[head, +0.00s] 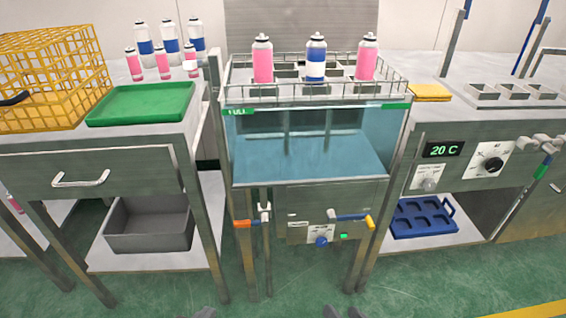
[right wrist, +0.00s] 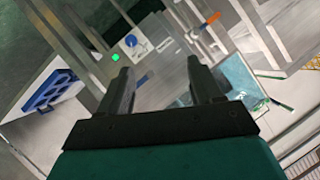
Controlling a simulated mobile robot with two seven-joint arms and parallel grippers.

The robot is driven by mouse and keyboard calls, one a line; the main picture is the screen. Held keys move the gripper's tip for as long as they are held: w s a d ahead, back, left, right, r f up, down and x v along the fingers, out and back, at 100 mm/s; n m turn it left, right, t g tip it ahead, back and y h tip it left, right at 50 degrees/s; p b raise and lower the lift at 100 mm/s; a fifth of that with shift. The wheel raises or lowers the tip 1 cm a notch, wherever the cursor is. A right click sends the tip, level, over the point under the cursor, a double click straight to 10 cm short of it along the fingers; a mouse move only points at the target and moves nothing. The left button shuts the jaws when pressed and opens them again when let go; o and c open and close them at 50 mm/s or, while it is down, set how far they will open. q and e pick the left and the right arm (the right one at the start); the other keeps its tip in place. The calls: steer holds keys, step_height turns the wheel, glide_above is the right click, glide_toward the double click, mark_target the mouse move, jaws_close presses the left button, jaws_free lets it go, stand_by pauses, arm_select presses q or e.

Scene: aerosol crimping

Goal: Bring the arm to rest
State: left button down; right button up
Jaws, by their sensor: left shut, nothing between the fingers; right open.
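My right gripper (right wrist: 159,72) is open in the right wrist view, with nothing between its two dark fingers. In the head view its fingertips (head: 342,312) just show at the bottom edge, low in front of the water bath. My left gripper (head: 206,312) shows only as a small dark tip at the bottom edge, further left; it is shut and empty. Both are apart from the benches. The rest of both arms is out of the head view.
The water bath (head: 300,150) stands ahead with three cans in its top rack (head: 390,92). A green tray (head: 142,103), yellow crate (head: 50,80) and several cans are on the left bench. A blue holder (head: 422,218) sits on the right lower shelf. The near floor (head: 270,302) is clear.

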arm_select(q)
step_height(320, 180, down, 4)
steer(key=b, duration=0.4)
steer(key=s+a+r+y+p, duration=0.1)
steer(key=s+a+r+p, duration=0.1)
steer(key=r+p, duration=1)
steer(key=a+p, duration=0.1)
steer(key=p, duration=0.6)
steer(key=shift+r, duration=0.4)
arm_select(e)
steer(key=s+d+r+n+h, duration=0.1)
steer(key=s+d+r+n, duration=0.1)
steer(key=r, duration=0.6)
steer(key=s+d+r+n+g+h, duration=0.1)
steer(key=s+r, duration=0.3)
steer(key=r, duration=0.5)
steer(key=shift+d+n+g+h, duration=0.3)
steer(key=shift+d+n+h, duration=0.4)
steer(key=shift+d+h, duration=0.1)
arm_select(q)
steer(key=shift+a, duration=0.1)
arm_select(e)
steer(key=shift+f, duration=0.1)
